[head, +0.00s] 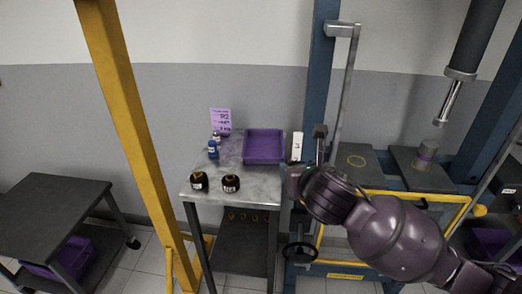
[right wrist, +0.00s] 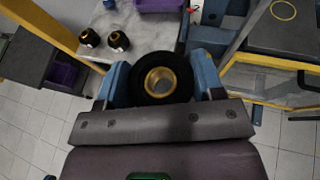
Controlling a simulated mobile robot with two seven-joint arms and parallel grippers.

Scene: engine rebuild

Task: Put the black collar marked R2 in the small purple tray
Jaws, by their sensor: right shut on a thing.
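My right gripper (right wrist: 160,84) is shut on a black collar (right wrist: 182,64) with a brass-coloured centre; no marking on it is readable. In the head view the right arm's dark wrist hides the held collar. The purple tray (head: 264,159) stands at the back right of the grey table and looks empty; its edge also shows at the top of the right wrist view (right wrist: 160,5). The held collar is off the table's right side, apart from the tray. Two other black collars, a left one (head: 199,183) and a right one (head: 231,185), sit on the table's front. My left gripper is not in view.
Small blue bottles (head: 213,150) and a purple sign (head: 220,121) stand left of the tray. A white card (head: 298,147) is at its right, near the blue press post (head: 316,90). A yellow post (head: 130,120) rises left of the table. A dark cart (head: 50,205) stands far left.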

